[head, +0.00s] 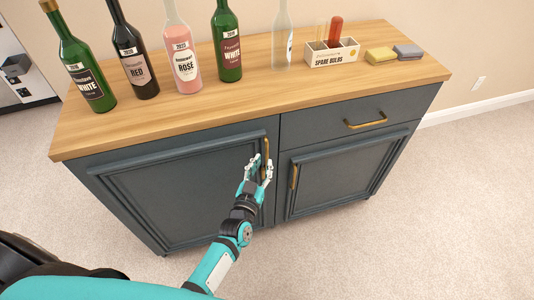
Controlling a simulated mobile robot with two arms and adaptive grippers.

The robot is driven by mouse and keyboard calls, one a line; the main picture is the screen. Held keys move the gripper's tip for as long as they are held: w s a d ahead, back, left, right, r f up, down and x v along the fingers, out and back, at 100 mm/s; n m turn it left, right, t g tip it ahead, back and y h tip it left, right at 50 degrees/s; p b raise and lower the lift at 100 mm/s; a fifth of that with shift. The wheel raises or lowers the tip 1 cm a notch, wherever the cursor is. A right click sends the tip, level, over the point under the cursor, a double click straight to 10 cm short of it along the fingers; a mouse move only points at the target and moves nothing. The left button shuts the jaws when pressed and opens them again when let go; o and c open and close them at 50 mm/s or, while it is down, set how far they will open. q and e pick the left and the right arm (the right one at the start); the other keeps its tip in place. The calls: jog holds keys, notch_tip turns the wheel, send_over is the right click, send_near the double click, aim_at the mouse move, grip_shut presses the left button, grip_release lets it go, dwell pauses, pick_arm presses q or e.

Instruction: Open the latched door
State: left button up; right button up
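A dark blue-grey cabinet has a left door (180,200) and a right door (345,172), both closed against the frame. The left door has an upright brass handle (266,147) near its right edge. The right door has a brass handle (294,177) near its left edge. No separate latch can be made out. My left gripper (262,165) is at the lower part of the left door's handle, its fingers apart on either side of it. I cannot tell whether they touch the handle. My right gripper is not in view.
The wooden top (250,95) carries several bottles, a box of spare bulbs (332,57), a yellow sponge (380,55) and a grey one (408,51). A drawer with a brass handle (366,121) sits above the right door. The carpet (430,220) in front is clear.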

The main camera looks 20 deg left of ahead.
aim_at(266, 156)
pick_arm(q)
jog(key=shift+w, duration=2.35)
grip_shut()
